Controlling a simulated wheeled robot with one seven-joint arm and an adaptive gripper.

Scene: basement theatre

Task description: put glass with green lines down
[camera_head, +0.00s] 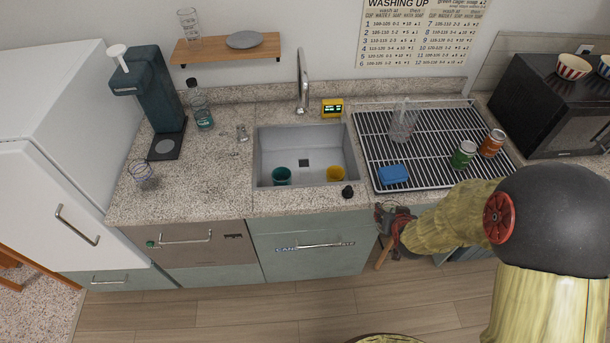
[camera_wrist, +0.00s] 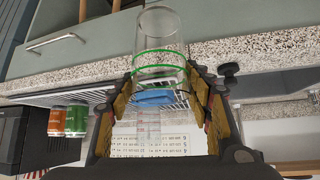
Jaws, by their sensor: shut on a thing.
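My gripper (camera_head: 388,226) is at the front edge of the counter, below the drying rack. In the wrist view, my gripper (camera_wrist: 162,84) is shut on a clear glass with green lines (camera_wrist: 159,32), with one finger on each side. The glass is empty and see-through, and the blue sponge shows behind it. In the head view the held glass is too small and covered to make out clearly. The counter front and a drawer handle lie close beside it in the wrist view.
The drying rack (camera_head: 372,168) holds a clear glass (camera_head: 403,124), a blue sponge (camera_head: 393,174), a green can (camera_head: 464,154) and an orange can (camera_head: 492,143). The sink (camera_head: 268,148) holds a green cup and a yellow cup. Free counter (camera_head: 200,170) lies left of the sink.

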